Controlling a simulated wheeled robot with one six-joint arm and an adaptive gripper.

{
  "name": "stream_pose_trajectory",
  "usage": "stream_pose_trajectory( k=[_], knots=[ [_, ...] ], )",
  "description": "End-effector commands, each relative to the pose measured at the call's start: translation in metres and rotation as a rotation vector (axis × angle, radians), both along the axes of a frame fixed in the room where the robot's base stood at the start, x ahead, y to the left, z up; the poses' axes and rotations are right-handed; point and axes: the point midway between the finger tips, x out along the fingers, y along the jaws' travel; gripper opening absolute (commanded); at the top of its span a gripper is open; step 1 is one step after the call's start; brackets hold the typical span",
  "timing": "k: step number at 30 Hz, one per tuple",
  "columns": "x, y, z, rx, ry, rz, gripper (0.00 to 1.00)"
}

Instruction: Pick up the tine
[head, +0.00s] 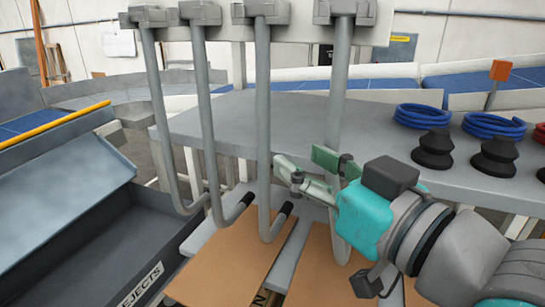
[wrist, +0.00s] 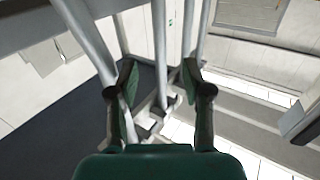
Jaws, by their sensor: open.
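Several grey tines, long rods bent forward at the bottom, hang from a bar of clamps (head: 262,10) in the head view. A tine at the left (head: 160,110), a second tine (head: 207,110), a third tine (head: 263,120) and a thicker tine at the right (head: 337,90) show there. Two have dark tips. My gripper (head: 306,163) is open, its green-padded fingers at the height of the tines' lower half, near the third and right tines. In the wrist view, tines (wrist: 160,50) appear between the open fingers (wrist: 162,75), and another passes by the left finger. I cannot tell whether any touches.
Brown cartons (head: 235,245) lie below the tines. A grey table (head: 270,108) behind holds blue coils (head: 422,116) and black suction cups (head: 434,150) at the right. A dark rejects bin (head: 85,235) stands at the left.

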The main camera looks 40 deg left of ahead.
Motion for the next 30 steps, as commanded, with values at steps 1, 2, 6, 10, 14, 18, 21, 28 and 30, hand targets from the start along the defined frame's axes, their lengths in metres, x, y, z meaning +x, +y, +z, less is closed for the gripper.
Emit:
stream_pose_trajectory(
  k=[1, 2, 6, 10, 14, 18, 21, 28, 30],
  knots=[
    [0.002, 0.006, 0.000, -0.002, 0.002, 0.002, 0.50],
    [0.003, 0.010, 0.000, -0.002, 0.003, 0.003, 0.50],
    [0.010, 0.031, 0.000, -0.001, 0.003, 0.004, 0.50],
    [0.016, 0.044, 0.000, -0.001, 0.001, 0.002, 0.50],
    [0.018, 0.050, 0.000, -0.001, 0.001, 0.000, 0.50],
    [0.023, 0.063, 0.000, -0.001, 0.001, 0.002, 0.50],
    [0.028, 0.077, 0.001, -0.001, 0.001, 0.001, 0.50],
    [0.036, 0.096, 0.000, -0.001, 0.001, -0.001, 0.50],
    [0.037, 0.097, 0.001, -0.001, 0.000, -0.001, 0.50]
  ],
)
